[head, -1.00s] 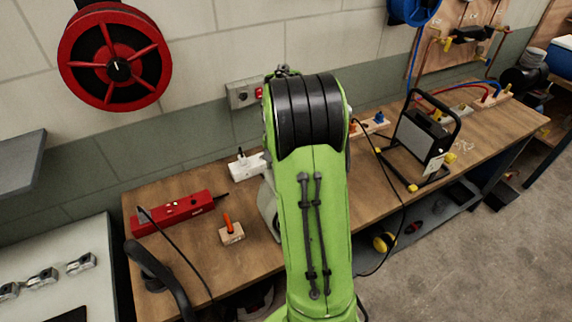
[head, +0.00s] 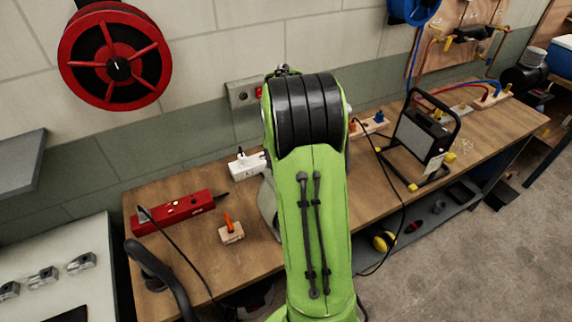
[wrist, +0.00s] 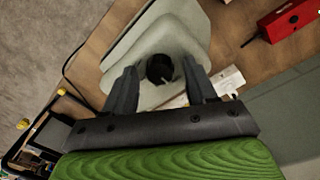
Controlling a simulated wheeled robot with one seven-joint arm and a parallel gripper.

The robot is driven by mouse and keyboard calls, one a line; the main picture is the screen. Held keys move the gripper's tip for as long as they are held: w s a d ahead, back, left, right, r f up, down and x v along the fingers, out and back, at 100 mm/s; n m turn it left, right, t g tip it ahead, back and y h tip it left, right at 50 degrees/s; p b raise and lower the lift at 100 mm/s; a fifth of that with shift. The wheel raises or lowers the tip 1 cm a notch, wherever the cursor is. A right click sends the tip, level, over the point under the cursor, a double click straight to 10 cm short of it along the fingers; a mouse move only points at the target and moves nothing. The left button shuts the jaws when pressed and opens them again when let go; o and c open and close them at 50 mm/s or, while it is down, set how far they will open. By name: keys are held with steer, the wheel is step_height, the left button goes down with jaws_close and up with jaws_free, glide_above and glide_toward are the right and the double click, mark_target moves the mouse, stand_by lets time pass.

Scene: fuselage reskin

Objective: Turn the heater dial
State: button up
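The dial (wrist: 160,69) is a dark round knob with a light mark, on top of a pale grey rounded housing (wrist: 172,38), which I take to be the heater, in the wrist view. My gripper (wrist: 161,70) is open, with one dark finger on each side of the dial. Gaps show between the fingers and the dial, and I cannot tell their height over it. In the head view my green arm hides the dial and most of the housing; only a pale edge of it (head: 267,204) shows left of the arm.
On the workbench (head: 180,265) are a red tool box (head: 173,214), a wooden block with an orange-handled tool (head: 231,232) and a white power strip (head: 246,165). A black-framed unit (head: 421,137) stands to the right. A black cable hangs right of my arm.

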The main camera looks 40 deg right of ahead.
step_height(320, 180, up, 16)
steer(key=p, duration=0.2)
steer(key=shift+w+a, duration=0.2)
steer(key=shift+w, duration=0.05)
steer(key=shift+f, duration=0.1)
